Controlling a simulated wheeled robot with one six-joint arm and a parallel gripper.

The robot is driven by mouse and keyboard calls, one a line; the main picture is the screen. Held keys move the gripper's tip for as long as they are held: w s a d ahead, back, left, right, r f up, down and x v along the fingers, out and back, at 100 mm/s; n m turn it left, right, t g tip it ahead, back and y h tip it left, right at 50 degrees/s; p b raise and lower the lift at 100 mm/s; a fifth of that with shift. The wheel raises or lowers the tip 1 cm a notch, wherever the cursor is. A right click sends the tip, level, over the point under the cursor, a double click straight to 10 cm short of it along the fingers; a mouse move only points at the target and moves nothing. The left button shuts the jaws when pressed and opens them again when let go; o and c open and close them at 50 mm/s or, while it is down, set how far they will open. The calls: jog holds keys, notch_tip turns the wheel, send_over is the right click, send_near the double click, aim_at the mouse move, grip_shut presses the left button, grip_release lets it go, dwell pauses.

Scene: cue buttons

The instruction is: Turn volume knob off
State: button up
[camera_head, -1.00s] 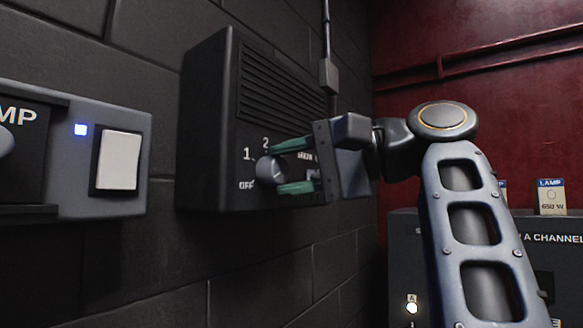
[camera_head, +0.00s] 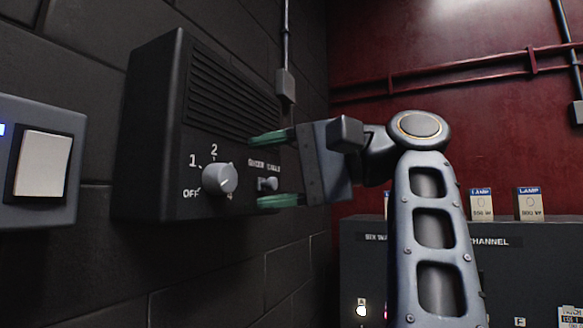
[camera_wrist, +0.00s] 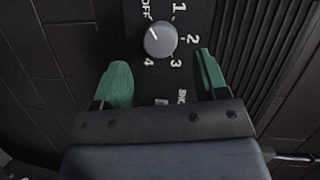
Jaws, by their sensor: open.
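The round grey volume knob (camera_head: 220,178) sits on the front of the black speaker box (camera_head: 150,130), with OFF, 1 and 2 printed around its left and upper side. It also shows in the wrist view (camera_wrist: 160,40), where its short pale mark points up-left, towards the OFF label (camera_wrist: 145,9). My gripper (camera_head: 273,170) is open and empty, to the right of the knob in the head view. In the wrist view its green fingers (camera_wrist: 163,78) stand apart, and the knob appears beyond their tips, uncovered.
A small switch (camera_head: 267,184) is on the box's face, seen between my fingers in the head view. A grey panel with a white rocker (camera_head: 43,165) and a blue light is at the left. A dark channel unit (camera_head: 365,250) carries lamp boxes (camera_head: 529,204) at the right.

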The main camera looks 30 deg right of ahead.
jog(key=shift+v, duration=1.65)
